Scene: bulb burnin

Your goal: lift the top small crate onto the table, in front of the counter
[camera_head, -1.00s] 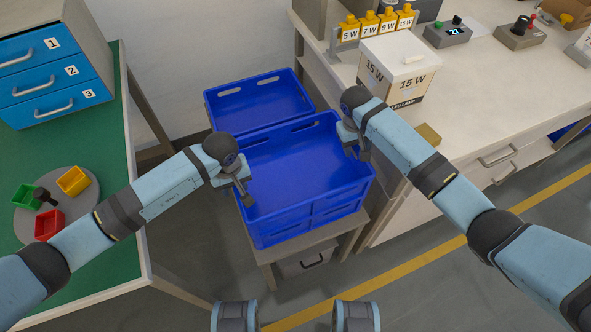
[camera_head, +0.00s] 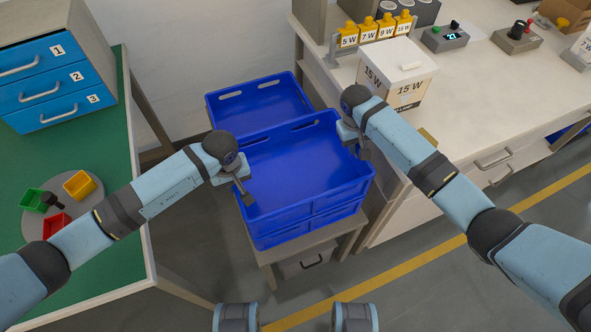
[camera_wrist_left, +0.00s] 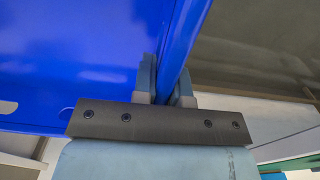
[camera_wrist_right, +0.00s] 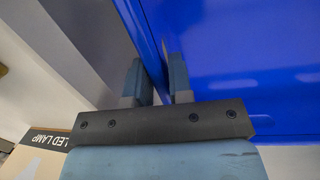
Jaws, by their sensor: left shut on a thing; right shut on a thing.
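The top small crate (camera_head: 300,170) is blue, open and empty, on a stack in the middle of the head view. A lower blue crate (camera_head: 285,238) shows under it. My left gripper (camera_head: 243,190) is shut on the top crate's left wall; the left wrist view shows the blue wall (camera_wrist_left: 180,40) between its fingers. My right gripper (camera_head: 358,148) is shut on the right wall; the right wrist view shows that wall (camera_wrist_right: 150,50) between its fingers. I cannot tell whether a gap lies between the crates. The counter (camera_head: 470,90) stands at right, the green table (camera_head: 100,260) at left.
Another blue crate (camera_head: 260,100) stands behind the stack. The stack is on a low wooden stand (camera_head: 345,225). A 15 W lamp box (camera_head: 398,72) stands near the counter's edge by my right arm. Coloured bins on a round tray (camera_head: 35,225) and a drawer unit (camera_head: 50,90) occupy the table.

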